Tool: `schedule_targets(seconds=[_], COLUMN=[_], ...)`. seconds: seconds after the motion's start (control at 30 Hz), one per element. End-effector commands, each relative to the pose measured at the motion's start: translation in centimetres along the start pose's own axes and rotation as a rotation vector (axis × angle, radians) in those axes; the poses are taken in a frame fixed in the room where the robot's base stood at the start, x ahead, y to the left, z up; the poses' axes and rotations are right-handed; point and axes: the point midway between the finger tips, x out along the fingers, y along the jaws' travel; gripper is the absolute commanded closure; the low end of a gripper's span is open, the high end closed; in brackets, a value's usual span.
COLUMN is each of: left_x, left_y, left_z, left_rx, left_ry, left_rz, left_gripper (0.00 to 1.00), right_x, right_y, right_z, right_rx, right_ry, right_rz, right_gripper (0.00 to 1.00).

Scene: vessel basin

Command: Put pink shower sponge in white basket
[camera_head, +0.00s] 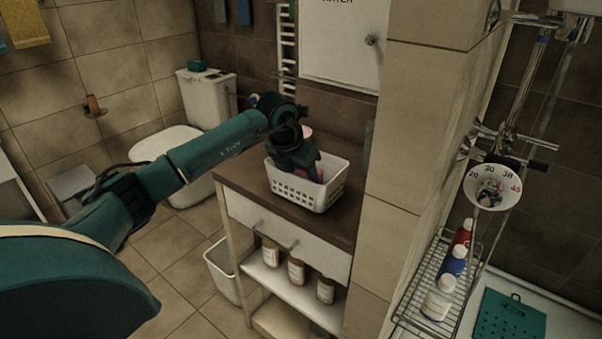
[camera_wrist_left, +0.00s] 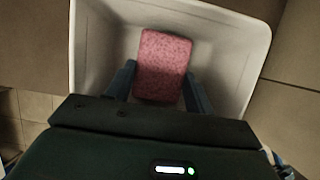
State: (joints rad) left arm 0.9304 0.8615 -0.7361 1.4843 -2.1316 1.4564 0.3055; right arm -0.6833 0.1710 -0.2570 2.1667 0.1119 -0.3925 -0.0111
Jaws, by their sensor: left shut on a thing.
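The white basket (camera_head: 318,195) stands on the brown top of a cabinet in the head view. Its pale walls also show around the gripper in the left wrist view (camera_wrist_left: 252,68). My left gripper (camera_head: 312,174) reaches down into the basket. In the left wrist view its two fingers (camera_wrist_left: 157,92) are on either side of the pink sponge (camera_wrist_left: 164,62), shut on it. The sponge is inside the basket's rim; I cannot tell whether it touches the bottom. In the head view the sponge is mostly hidden by the gripper. My right gripper is in neither view.
The cabinet top (camera_head: 262,188) has bare room left of the basket. A tiled wall edge (camera_head: 383,150) rises close on the right. Several jars (camera_head: 296,271) stand on the shelf below. A toilet (camera_head: 172,150) is behind on the left, and a wire rack (camera_head: 408,312) with bottles is at right.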

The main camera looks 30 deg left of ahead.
Motion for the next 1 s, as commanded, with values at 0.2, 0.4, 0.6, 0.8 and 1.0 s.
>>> schedule_targets(seconds=[0.2,0.4,0.6,0.8,1.0], left_x=[0.3,0.5,0.5,0.5,-0.6], left_y=[0.0,0.0,0.0,0.0,0.0], left_z=[-0.1,-0.2,-0.2,-0.2,0.0], left_rx=[0.0,0.0,0.0,0.0,0.001], left_ry=[-0.003,-0.002,-0.002,-0.002,-0.004], left_rz=[0.0,-0.001,0.0,0.0,0.0], left_gripper=[0.71,0.44,0.27,0.25,0.25], right_x=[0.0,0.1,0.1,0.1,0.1], right_y=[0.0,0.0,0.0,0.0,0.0], right_z=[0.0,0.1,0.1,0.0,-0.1], right_rx=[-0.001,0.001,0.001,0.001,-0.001], right_ry=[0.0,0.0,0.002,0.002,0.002], right_rz=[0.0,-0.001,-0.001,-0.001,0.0], right_gripper=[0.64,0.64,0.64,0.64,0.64])
